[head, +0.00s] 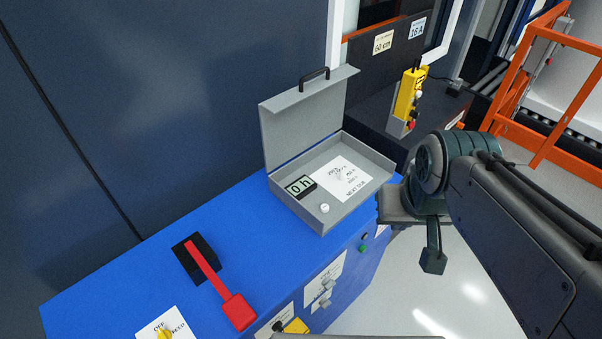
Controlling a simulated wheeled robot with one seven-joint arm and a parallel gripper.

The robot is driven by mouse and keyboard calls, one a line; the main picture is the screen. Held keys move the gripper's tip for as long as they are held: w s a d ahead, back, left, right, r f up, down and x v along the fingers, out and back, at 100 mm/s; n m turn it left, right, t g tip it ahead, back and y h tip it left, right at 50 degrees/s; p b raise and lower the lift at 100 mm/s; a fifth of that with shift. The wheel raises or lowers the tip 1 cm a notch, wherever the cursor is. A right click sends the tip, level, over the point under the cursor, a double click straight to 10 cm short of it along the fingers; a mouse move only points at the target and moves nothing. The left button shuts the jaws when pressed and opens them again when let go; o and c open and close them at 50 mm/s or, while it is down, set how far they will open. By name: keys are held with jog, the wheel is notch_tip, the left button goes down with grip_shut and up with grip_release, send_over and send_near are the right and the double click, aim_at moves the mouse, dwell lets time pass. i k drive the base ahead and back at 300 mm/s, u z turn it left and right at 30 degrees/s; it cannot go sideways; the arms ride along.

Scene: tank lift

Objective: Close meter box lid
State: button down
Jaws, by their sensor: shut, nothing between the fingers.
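The meter box (340,213) is a grey open tray on the far end of the blue cabinet top. Inside it are a white label, a "0 h" display and a white round knob. Its lid (303,123) stands raised, hinged along the back left edge, with a dark handle (314,75) on its top edge. My gripper (433,262) hangs to the right of the box, past the cabinet's edge, pointing down. It is shut and empty, and apart from the lid.
A red lever (226,295) lies along the blue cabinet (130,265). A yellow control box (408,95) stands on a dark bench behind. An orange railing (515,100) is at the back right. Grey floor is free at the lower right.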

aim_at(293, 120)
jog(key=u, duration=2.3)
jog(key=k, duration=1)
jog(key=z, duration=1.4)
jog(key=i, duration=1)
